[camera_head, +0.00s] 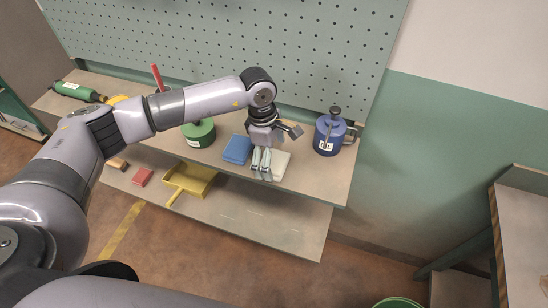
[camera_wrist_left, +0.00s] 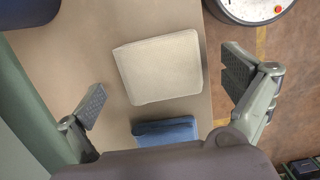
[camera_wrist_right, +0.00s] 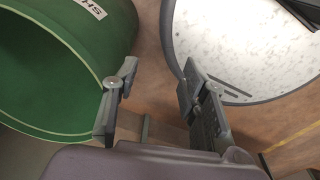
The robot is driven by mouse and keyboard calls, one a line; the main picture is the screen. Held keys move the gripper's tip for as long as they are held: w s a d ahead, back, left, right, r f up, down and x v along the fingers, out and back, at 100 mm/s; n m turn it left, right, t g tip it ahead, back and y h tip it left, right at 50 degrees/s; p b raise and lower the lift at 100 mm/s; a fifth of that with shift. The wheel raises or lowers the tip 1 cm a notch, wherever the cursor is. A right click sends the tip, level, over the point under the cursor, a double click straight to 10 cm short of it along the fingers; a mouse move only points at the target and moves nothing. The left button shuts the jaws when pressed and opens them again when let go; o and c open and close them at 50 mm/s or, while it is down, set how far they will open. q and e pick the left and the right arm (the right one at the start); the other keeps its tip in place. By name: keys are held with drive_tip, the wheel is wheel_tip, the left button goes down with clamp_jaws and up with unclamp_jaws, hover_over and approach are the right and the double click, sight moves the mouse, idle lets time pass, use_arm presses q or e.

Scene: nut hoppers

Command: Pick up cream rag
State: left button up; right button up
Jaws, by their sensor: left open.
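The cream rag (camera_head: 281,165) is a folded square pad on the upper shelf, partly hidden by my left gripper in the head view. In the left wrist view the whole cream rag (camera_wrist_left: 160,67) lies flat, ahead of and between the open fingers. My left gripper (camera_head: 262,172) is open and empty above the shelf, beside the rag, not visibly touching it; it also shows in the left wrist view (camera_wrist_left: 165,90). My right gripper (camera_wrist_right: 153,98) shows only in the right wrist view, with its fingers apart and nothing between them.
A blue folded rag (camera_head: 237,149) lies left of the cream one. A blue can (camera_head: 328,137) stands to the right and a green can (camera_head: 199,135) to the left. A yellow dustpan (camera_head: 193,181) lies on the lower shelf. A green bin (camera_wrist_right: 75,75) is near my right gripper.

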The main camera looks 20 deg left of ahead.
use_arm(q)
drive_tip(key=shift+d+f, duration=0.1)
drive_tip(key=shift+f, duration=0.4)
drive_tip(key=c, duration=1.2)
